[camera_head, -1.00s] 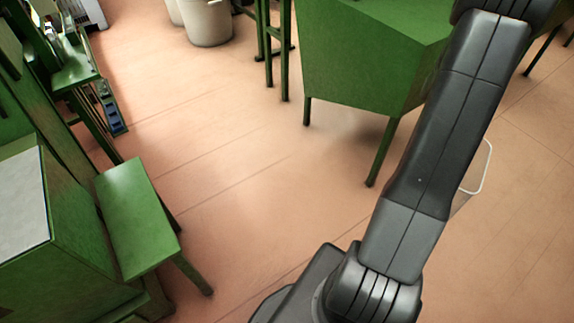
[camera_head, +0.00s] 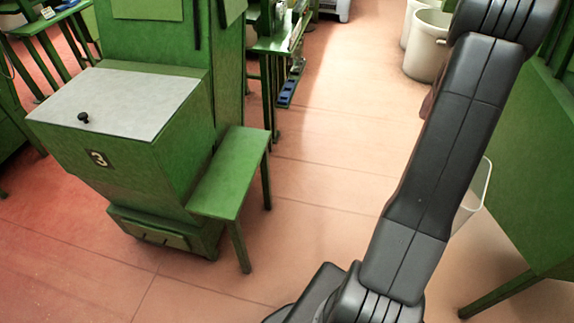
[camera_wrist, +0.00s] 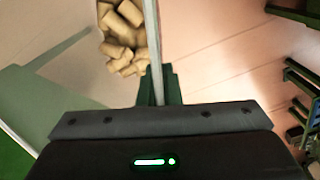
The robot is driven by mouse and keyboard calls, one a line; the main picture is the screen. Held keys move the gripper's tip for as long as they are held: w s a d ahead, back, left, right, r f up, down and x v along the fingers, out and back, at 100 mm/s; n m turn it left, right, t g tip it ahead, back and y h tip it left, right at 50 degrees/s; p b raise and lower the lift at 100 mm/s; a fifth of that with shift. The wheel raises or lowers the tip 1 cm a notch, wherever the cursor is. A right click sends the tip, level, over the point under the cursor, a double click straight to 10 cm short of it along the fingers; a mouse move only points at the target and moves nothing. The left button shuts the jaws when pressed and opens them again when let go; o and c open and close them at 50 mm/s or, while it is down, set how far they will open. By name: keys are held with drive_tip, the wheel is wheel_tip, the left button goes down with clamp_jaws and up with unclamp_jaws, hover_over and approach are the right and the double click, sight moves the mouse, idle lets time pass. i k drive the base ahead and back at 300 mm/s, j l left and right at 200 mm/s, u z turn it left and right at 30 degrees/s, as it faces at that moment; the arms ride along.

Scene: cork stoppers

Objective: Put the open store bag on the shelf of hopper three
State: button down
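Hopper three (camera_head: 135,165) is a green cabinet with a "3" plate and a pale sloping lid, left of centre in the head view. Its shelf (camera_head: 232,172) is a flat green board on legs at its right side; its top is bare. The open store bag (camera_head: 474,196) is translucent with a pale rim, and shows partly behind my arm. In the wrist view, my gripper (camera_wrist: 158,75) is shut on the bag's wall (camera_wrist: 152,35), seen edge-on. Corks (camera_wrist: 124,38) show in the bag. My gripper is hidden in the head view, well right of the shelf.
A green bench-like unit (camera_head: 540,170) stands close on the right, beside the bag. White bins (camera_head: 427,45) stand at the back. A green table (camera_head: 275,45) stands behind the shelf. Open floor (camera_head: 335,200) lies between the shelf and my arm.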

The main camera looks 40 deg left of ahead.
sight(232, 166)
drive_tip(key=i+u, duration=0.1)
drive_tip(key=u, duration=0.3)
drive_tip(key=i+l+u, duration=0.1)
drive_tip(key=u, duration=0.3)
drive_tip(key=i+u, duration=0.1)
drive_tip(key=u, duration=0.3)
drive_tip(key=l+u, duration=0.15)
drive_tip(key=u, duration=0.25)
